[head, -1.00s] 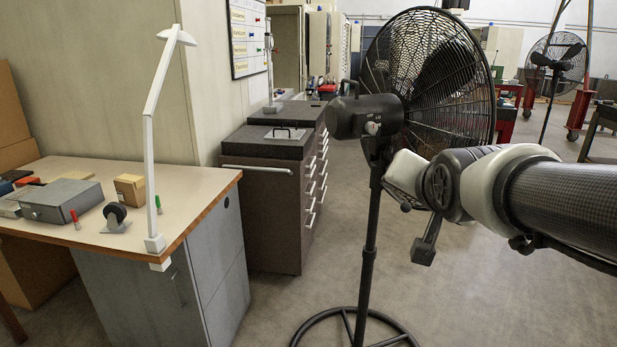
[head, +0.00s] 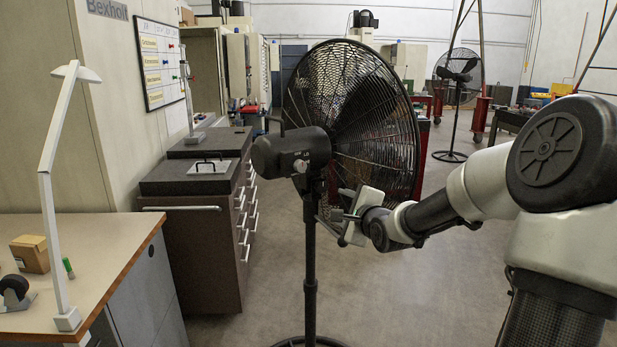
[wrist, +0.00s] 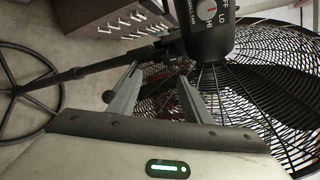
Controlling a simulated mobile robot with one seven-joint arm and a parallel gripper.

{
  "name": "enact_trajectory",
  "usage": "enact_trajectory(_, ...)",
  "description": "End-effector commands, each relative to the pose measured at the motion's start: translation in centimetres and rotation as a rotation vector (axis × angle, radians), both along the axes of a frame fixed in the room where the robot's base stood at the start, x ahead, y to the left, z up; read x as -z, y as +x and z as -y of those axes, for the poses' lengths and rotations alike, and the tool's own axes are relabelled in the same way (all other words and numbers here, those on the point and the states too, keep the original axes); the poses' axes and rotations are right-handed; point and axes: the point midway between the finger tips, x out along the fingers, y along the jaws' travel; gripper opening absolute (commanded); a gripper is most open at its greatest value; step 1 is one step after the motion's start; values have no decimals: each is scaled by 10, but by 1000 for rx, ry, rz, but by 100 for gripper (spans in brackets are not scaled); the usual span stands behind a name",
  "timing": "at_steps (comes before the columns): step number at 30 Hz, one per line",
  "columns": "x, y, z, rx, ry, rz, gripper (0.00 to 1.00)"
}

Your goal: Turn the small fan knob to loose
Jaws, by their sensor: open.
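The black pedestal fan has a round cage (head: 365,110) and a dark motor housing (head: 275,155). A small pale round knob (head: 301,166) sits on the housing's side. In the wrist view a dial (wrist: 208,9) with a red mark and the letters LO and HI shows at the top edge, partly cut off. My gripper (head: 338,214) is right of the fan pole, lower than the housing and in front of the cage's lower part. In the wrist view my gripper (wrist: 158,70) is open and empty, its fingers apart from the dial.
The fan pole (head: 310,265) stands on a ring base, which shows in the wrist view (wrist: 60,95). A dark drawer cabinet (head: 190,250) and a desk (head: 100,235) with a white lamp (head: 56,180) are at left. Another fan (head: 458,75) stands far back. Open floor lies right of the pole.

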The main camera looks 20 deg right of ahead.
Motion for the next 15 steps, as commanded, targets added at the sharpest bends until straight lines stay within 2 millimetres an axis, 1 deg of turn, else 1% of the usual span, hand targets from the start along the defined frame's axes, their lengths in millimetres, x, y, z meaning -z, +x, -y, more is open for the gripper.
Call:
enact_trajectory(1,-8,-1,9,15,50,21,45)
enact_trajectory(3,-13,0,13,24,92,41,45)
enact_trajectory(5,-15,3,14,28,110,51,45)
enact_trajectory(8,-13,12,15,27,117,54,45)
enact_trajectory(11,-7,28,14,26,118,53,45)
enact_trajectory(15,-1,58,15,25,115,52,45)
